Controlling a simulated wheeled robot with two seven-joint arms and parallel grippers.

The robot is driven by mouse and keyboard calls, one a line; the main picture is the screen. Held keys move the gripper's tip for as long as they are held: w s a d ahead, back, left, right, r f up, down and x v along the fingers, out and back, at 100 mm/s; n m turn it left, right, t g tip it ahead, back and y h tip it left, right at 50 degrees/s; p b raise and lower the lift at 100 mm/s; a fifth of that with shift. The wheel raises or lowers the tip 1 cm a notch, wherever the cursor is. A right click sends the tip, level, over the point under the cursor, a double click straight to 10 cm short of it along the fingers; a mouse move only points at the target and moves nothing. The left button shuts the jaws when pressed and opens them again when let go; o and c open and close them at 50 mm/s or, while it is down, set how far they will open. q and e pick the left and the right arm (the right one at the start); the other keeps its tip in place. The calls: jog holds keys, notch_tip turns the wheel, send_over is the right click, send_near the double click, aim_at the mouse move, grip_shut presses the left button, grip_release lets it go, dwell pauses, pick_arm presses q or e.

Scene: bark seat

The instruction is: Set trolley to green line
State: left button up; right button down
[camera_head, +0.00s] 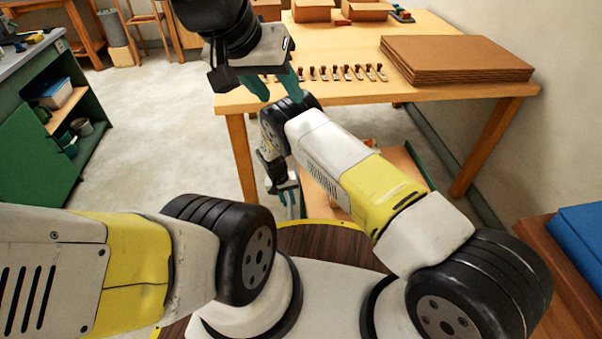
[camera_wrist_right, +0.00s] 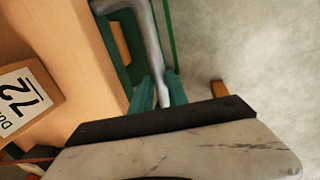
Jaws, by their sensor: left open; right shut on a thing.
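The trolley shows in part in the right wrist view, with a wooden deck (camera_wrist_right: 62,50), a dark green frame and a grey bent handle bar (camera_wrist_right: 150,40). My right gripper (camera_wrist_right: 157,92) has its green fingers closed around that bar. In the head view my right gripper (camera_head: 289,196) is low in front of the table, and the trolley's wooden deck (camera_head: 402,168) shows partly behind my right arm. A thin green line (camera_wrist_right: 172,35) runs on the floor beside the trolley in the wrist view. My left gripper (camera_head: 274,88) is open and empty, raised in front of the table's near edge.
A wooden table (camera_head: 350,93) stands ahead, with a cardboard stack (camera_head: 452,58), open boxes and a row of small metal parts. A green cabinet (camera_head: 45,125) stands at left. Concrete floor (camera_head: 150,120) is clear between.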

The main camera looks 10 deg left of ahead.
jog(key=shift+a, duration=0.15)
jog(key=c, duration=1.3)
grip_release()
jog(key=shift+r, duration=0.1)
